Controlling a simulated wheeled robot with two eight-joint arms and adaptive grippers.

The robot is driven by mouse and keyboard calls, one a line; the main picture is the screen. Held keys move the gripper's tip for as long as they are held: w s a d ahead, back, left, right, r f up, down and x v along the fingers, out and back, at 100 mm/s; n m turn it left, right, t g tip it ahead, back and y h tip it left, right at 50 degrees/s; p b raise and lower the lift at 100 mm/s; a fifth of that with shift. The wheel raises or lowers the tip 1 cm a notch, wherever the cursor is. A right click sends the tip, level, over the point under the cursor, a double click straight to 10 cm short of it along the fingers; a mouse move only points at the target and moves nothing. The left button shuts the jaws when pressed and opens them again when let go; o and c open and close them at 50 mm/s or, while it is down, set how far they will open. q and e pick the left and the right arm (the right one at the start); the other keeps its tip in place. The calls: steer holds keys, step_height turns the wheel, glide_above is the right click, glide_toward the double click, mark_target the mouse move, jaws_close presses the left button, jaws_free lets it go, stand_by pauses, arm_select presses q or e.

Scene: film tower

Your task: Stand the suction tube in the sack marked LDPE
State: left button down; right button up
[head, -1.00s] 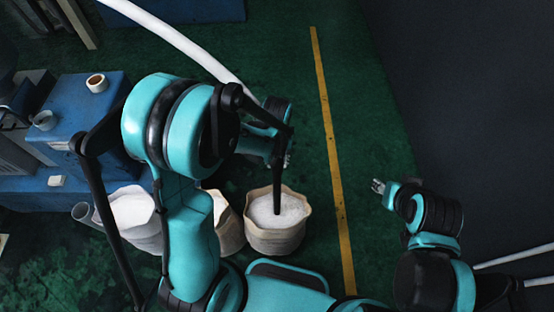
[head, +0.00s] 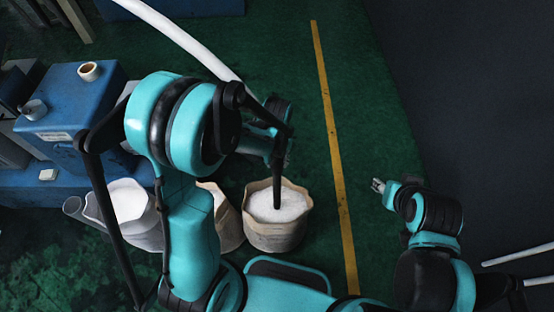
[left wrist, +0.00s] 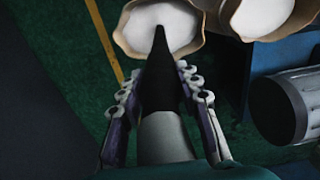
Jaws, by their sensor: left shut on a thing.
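My left gripper (head: 284,142) is shut on the suction tube (head: 278,178), a dark rod that hangs nearly upright. A thick white hose (head: 185,40) runs to the gripper area. The tube's tip overlaps the white fill of the right-hand pale sack (head: 275,238); I cannot tell whether it touches the fill. In the left wrist view the tube (left wrist: 161,85) lies between the fingers, its tip pointing over the open sack (left wrist: 123,36). No marking on the sacks is readable. My right gripper (head: 378,186) is empty at the right, too small to read its fingers.
A middle sack (head: 226,222) stands left of the right-hand one, partly hidden by my left arm. Another white-filled sack (head: 146,234) is further left. Blue machinery (head: 70,110) fills the left. Green floor with a yellow line (head: 331,130) is clear to the right.

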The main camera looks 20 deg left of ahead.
mark_target(277, 175)
arm_select(q)
steer(key=shift+f+b, duration=4.45)
steer(key=shift+f, duration=0.55)
steer(key=c, duration=1)
jaws_free()
step_height(277, 175, up, 12)
